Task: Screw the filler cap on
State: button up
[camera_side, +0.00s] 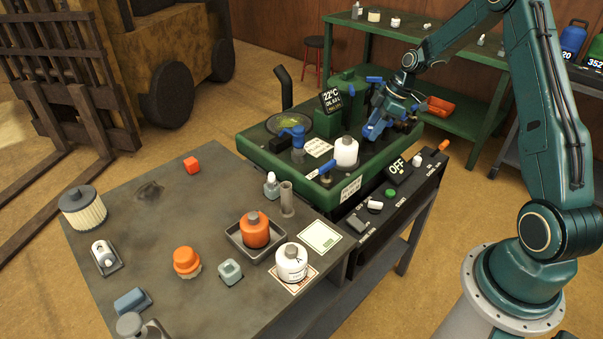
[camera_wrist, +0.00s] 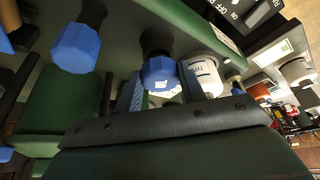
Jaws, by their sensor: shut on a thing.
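My gripper (camera_side: 375,128) is at the far right part of the green machine (camera_side: 262,152) in the side view, with its blue fingers low over the machine top. In the wrist view my gripper (camera_wrist: 160,84) has its fingers on either side of a blue faceted cap (camera_wrist: 160,75) and is shut on it. The cap lines up with a black neck (camera_wrist: 156,41); I cannot tell whether it is threaded on. In the side view the fingers hide this cap. A second blue faceted knob (camera_wrist: 75,48) on a black stem is beside it.
A white bottle (camera_side: 346,152) stands close by on the machine; it also shows in the wrist view (camera_wrist: 205,76). A blue valve (camera_side: 292,135) and a display (camera_side: 331,101) stand nearby. The grey table (camera_side: 140,215) holds an orange bottle (camera_side: 254,230) and other small things.

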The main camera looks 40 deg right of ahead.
jog(key=shift+f, duration=0.15)
jog(key=shift+f, duration=0.55)
dwell(2.6)
jog(key=shift+r, duration=0.25)
dwell(0.6)
jog(key=o, duration=1)
jog(key=shift+o, duration=0.2)
jog(key=shift+r, duration=0.1)
jog(key=shift+r, duration=3.9)
